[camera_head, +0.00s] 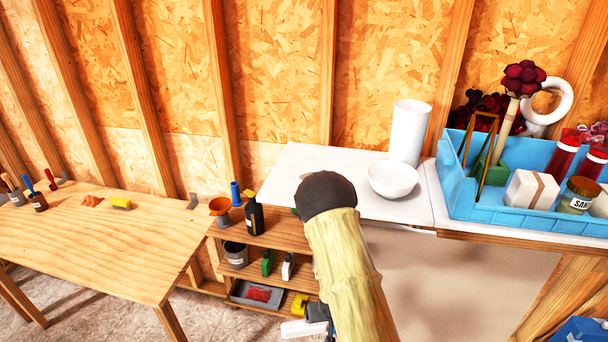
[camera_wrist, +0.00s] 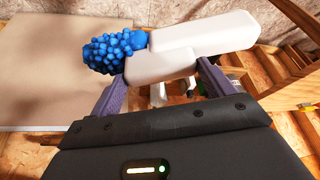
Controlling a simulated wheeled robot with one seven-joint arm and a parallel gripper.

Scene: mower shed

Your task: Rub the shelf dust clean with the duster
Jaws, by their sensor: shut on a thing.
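The duster (camera_wrist: 200,40) has a nubby blue head and a thick white handle. In the wrist view, my gripper (camera_wrist: 160,72) is shut on its white part, with the blue head to the left. In the head view, my gripper is low in the middle, mostly hidden behind my arm; a white piece there may be part of the duster. The small wooden shelf (camera_head: 283,241) stands left of my arm, its right side partly covered by it. I cannot make out any dust on it. The duster looks clear of the shelf boards.
The shelf holds an orange funnel (camera_head: 220,206), a black bottle (camera_head: 254,217), a grey can (camera_head: 236,256) and a grey tray (camera_head: 240,290). A wooden table (camera_head: 110,245) stands left. A white counter (camera_head: 310,165) carries a bowl (camera_head: 393,180) and a full blue crate (camera_head: 500,212).

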